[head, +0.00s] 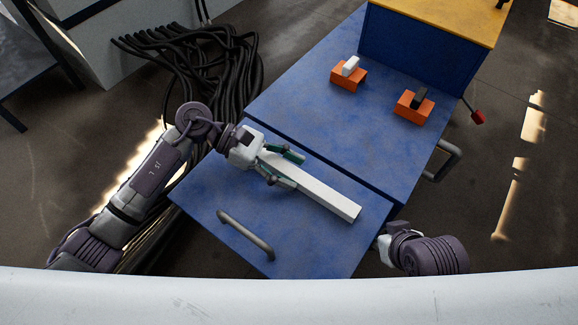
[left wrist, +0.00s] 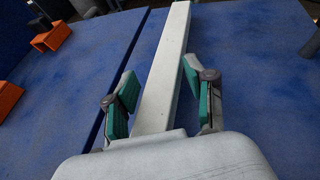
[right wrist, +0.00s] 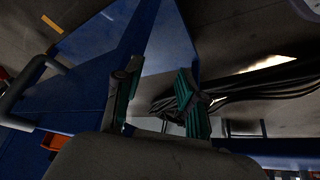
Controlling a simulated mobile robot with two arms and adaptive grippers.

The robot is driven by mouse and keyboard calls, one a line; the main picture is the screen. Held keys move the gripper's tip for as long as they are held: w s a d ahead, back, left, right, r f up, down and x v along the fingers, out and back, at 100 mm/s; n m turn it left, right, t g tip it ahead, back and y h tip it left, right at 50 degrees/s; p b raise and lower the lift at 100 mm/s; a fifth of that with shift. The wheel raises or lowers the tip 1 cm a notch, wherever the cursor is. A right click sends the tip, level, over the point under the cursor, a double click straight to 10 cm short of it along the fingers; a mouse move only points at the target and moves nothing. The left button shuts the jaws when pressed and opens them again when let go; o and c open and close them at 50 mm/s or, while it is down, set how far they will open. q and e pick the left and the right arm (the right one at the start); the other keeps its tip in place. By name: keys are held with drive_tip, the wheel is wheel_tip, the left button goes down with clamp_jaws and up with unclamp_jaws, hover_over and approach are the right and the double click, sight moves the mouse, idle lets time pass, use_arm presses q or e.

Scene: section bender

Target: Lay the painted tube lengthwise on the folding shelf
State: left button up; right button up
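The painted tube (head: 325,196) is a long white square bar. It appears to lie on the blue folding shelf (head: 205,196), roughly parallel to the seam along the shelf's far edge. My left gripper (head: 288,170) is around the tube's left end, fingers apart. In the left wrist view the tube (left wrist: 167,65) runs between the open fingers (left wrist: 160,80), with gaps beside it. My right gripper (head: 383,243) is low beside the shelf's right end, partly hidden. In the right wrist view its fingers (right wrist: 158,80) are apart with nothing held between them.
A curved handle (head: 246,236) is on the shelf's near side. Beyond the seam, a blue top (head: 315,105) carries two orange blocks (head: 348,79) (head: 413,108) with small pieces on them. Another handle (head: 443,160) sticks out at right. Black cables (head: 200,70) lie at left.

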use_arm(q)
drive_tip(key=shift+o, duration=1)
drive_tip(key=shift+r, duration=0.1)
drive_tip(key=v, duration=1.2)
drive_tip(key=shift+a, duration=0.1)
use_arm(e)
drive_tip(key=shift+s+d+f+g, duration=0.2)
drive_tip(key=shift+s+g, duration=0.1)
drive_tip(key=shift+s, duration=0.35)
drive_tip(key=shift+s+d+f+g, duration=0.15)
drive_tip(key=shift+s+g, duration=0.15)
drive_tip(key=shift+s, duration=0.3)
drive_tip(key=shift+r, duration=0.1)
